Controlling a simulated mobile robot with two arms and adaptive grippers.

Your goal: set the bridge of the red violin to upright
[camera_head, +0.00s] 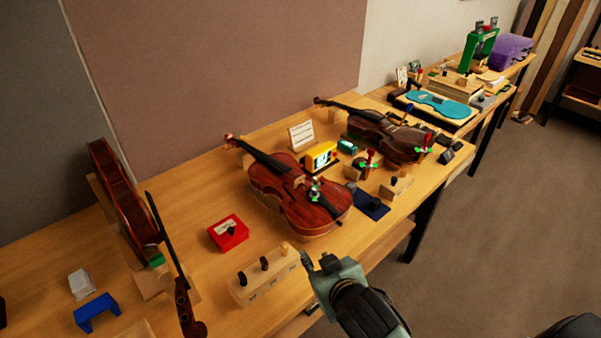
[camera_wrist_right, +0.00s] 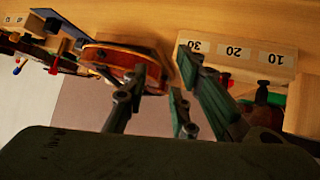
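A red-brown violin (camera_head: 285,185) lies face up in the middle of the bench, its neck toward the back left. A small grey-and-green part (camera_head: 315,194) sits on its top where the bridge is; it is too small to tell whether it stands upright or tilts. My right gripper (camera_head: 318,262) is in front of the violin's lower end, apart from it, near the bench's front edge. In the right wrist view, its fingers (camera_wrist_right: 165,85) are spread with nothing between them, and a violin body (camera_wrist_right: 125,58) shows beyond. My left gripper is not in view.
A wooden block with black knobs (camera_head: 264,275) stands left of my right gripper. A red box (camera_head: 228,233) is left of the violin. A darker violin (camera_head: 385,135) lies behind right, and another violin (camera_head: 125,200) stands on its side at left. A yellow device (camera_head: 320,157) stands behind.

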